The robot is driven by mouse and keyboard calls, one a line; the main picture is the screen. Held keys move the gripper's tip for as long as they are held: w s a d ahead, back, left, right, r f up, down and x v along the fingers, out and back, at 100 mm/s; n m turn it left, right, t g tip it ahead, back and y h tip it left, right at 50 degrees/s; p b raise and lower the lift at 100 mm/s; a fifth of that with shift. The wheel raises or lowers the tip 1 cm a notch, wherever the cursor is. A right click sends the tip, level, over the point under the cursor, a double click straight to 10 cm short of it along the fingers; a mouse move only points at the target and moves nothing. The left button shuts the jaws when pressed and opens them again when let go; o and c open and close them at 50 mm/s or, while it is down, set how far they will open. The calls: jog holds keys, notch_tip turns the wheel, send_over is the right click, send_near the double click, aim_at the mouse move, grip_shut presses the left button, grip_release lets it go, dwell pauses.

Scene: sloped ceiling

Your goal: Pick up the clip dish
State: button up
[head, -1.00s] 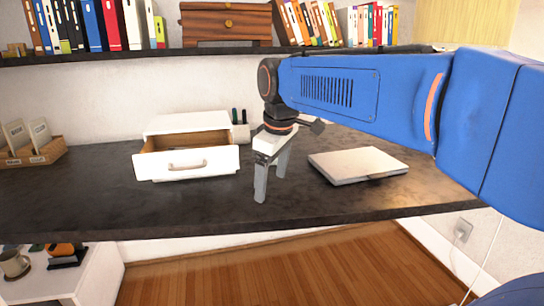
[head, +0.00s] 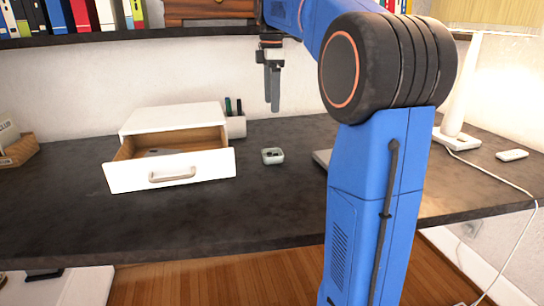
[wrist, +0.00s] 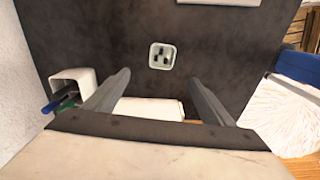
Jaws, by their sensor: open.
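The clip dish (head: 273,156) is a small pale square dish on the dark desk, right of the open white drawer unit. In the wrist view the clip dish (wrist: 162,56) shows dark clips inside and lies beyond the fingertips. My gripper (head: 273,106) points down above the desk, higher than the dish and apart from it. In the wrist view my gripper (wrist: 158,82) has its two fingers spread wide with nothing between them.
The white drawer unit (head: 172,115) has its drawer (head: 170,171) pulled out. A pen cup (head: 236,126) stands beside it. The laptop (head: 321,157) is mostly behind my arm. A lamp (head: 463,95) stands at the right. The front left of the desk (head: 60,215) is clear.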

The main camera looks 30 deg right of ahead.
notch_tip(320, 180, down, 12)
jog(key=shift+r, duration=0.1)
jog(key=shift+s+a+f, duration=0.1)
jog(key=shift+a+f, duration=0.1)
jog(key=shift+f, duration=1.1)
jog(key=shift+s+a+f, duration=0.1)
jog(key=shift+a+f, duration=0.05)
jog(key=shift+f, duration=1.15)
jog(key=c, duration=1.2)
jog(key=shift+r, duration=0.15)
